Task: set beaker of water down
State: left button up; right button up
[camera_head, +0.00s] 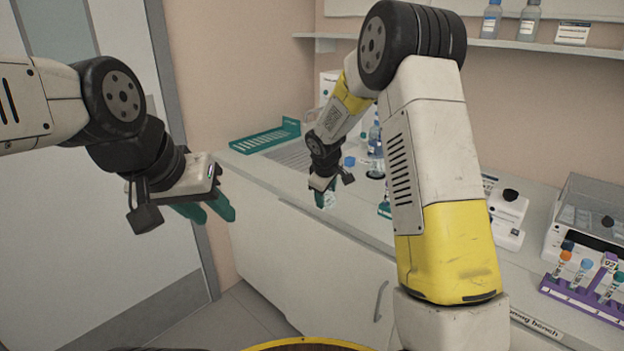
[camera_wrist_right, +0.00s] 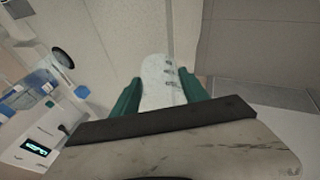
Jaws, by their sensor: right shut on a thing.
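My right gripper (camera_head: 323,196) is over the front part of the bench (camera_head: 285,178) in the head view. In the right wrist view its green fingers (camera_wrist_right: 163,98) are shut on the beaker (camera_wrist_right: 160,75), a pale clear vessel with dark graduation marks. In the head view only a small part of the beaker (camera_head: 330,199) shows below the gripper. I cannot tell whether its base touches the bench, nor make out the water level. My left gripper (camera_head: 207,210) is in front of the bench's left end, with its green fingers apart and nothing between them.
A green rack (camera_head: 264,137) lies at the bench's back left. Blue-capped bottles (camera_head: 375,140) stand behind the right gripper. A white device (camera_head: 508,213) and a purple tube rack (camera_head: 585,298) are on the right. A shelf (camera_head: 480,42) runs along the wall.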

jog(key=s+d+f+m+g+h, duration=0.1)
jog(key=s+d+m, duration=0.3)
jog(key=s, duration=0.4)
jog(key=s+d+f+m+g+h, duration=0.2)
jog(key=s+d+m+h, duration=0.1)
jog(key=s+m, duration=0.4)
jog(key=shift+s+d, duration=0.5)
jog(key=shift+s, duration=0.25)
jog(key=shift+a+r, duration=0.1)
